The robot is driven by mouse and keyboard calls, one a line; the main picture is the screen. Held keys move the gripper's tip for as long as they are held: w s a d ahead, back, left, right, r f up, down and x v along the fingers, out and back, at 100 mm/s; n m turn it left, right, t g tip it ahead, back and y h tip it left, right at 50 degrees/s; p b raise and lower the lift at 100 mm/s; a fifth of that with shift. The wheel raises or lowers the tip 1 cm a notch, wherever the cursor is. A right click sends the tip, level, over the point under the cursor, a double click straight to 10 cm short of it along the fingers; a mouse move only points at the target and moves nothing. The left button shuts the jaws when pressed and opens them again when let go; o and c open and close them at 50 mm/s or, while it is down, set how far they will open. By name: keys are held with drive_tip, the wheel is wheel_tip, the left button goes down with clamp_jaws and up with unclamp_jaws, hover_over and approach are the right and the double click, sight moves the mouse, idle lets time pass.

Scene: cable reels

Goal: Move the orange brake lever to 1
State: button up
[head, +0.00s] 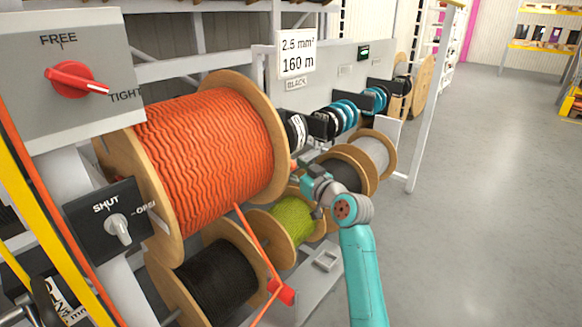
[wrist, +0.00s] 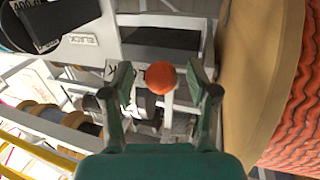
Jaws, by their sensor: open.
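An orange ball knob (wrist: 161,77), which looks like the end of the brake lever, shows in the wrist view between my two fingers. My gripper (wrist: 160,84) is open, with a finger on each side of the knob and a gap on both sides. I cannot tell how deep the knob sits between the fingers. The lever's shaft and the mark for 1 cannot be made out. In the head view my gripper (head: 308,176) is beside the right flange of the large orange reel, with a small bit of orange next to it.
The large orange cable reel (head: 205,160) stands close to my gripper's left. Green (head: 290,232) and black (head: 218,283) reels lie below. A red FREE/TIGHT knob (head: 75,80) and a grey SHUT switch (head: 118,229) are at left. The floor at right (head: 480,200) is clear.

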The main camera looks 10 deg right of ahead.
drive_tip(key=shift+w+a, duration=0.25)
drive_tip(key=shift+w, duration=0.25)
clamp_jaws()
